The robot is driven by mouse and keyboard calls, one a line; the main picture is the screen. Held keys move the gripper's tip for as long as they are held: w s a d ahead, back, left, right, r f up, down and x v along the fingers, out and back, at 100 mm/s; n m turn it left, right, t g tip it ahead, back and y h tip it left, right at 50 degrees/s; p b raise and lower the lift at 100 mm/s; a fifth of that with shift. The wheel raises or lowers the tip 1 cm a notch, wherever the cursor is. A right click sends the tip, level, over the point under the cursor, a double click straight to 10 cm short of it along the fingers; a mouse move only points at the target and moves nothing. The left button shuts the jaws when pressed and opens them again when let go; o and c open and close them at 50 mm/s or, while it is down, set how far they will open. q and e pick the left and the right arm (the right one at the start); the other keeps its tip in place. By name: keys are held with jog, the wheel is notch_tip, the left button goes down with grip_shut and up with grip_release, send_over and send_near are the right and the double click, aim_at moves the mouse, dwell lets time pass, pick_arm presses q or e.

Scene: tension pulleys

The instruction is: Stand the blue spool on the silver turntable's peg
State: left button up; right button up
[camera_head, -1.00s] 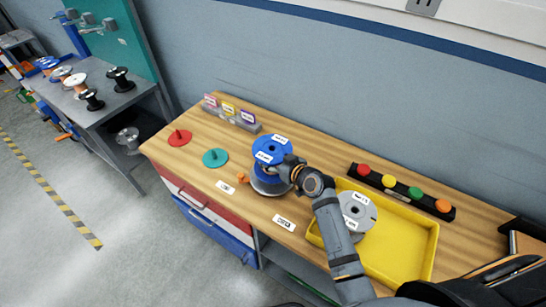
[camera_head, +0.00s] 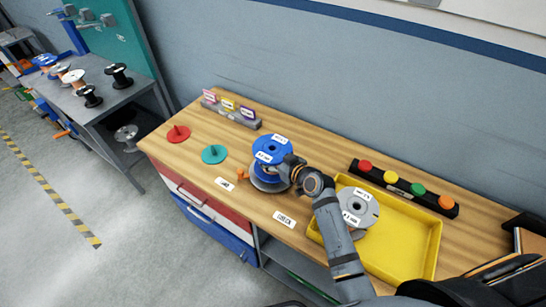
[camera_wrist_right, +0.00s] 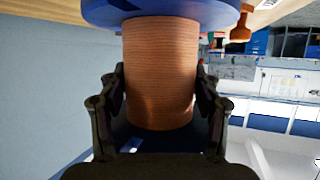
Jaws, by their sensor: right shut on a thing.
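The blue spool (camera_head: 264,158) has blue flanges with white labels. Its copper-coloured winding (camera_wrist_right: 160,75) fills the middle of the right wrist view. My right gripper (camera_head: 292,172) is shut on the winding from the right side, one finger on each side of it in the wrist view (camera_wrist_right: 160,105). The spool looks upright, directly over the silver turntable (camera_head: 266,186), whose front rim shows beneath it. The peg is hidden by the spool, and I cannot tell whether the spool touches the turntable. My left gripper is out of view.
Red (camera_head: 178,134) and teal (camera_head: 214,155) pegged discs lie to the left. A small orange piece (camera_head: 243,176) is beside the turntable. A yellow tray (camera_head: 405,250) holding a grey spool (camera_head: 357,205) is at right, with a button bar (camera_head: 403,187) behind.

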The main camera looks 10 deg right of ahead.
dwell(0.4)
jog(key=shift+f+b, duration=0.8)
jog(key=shift+s+f, duration=0.15)
jog(key=shift+f, duration=0.1)
jog(key=o, duration=1.8)
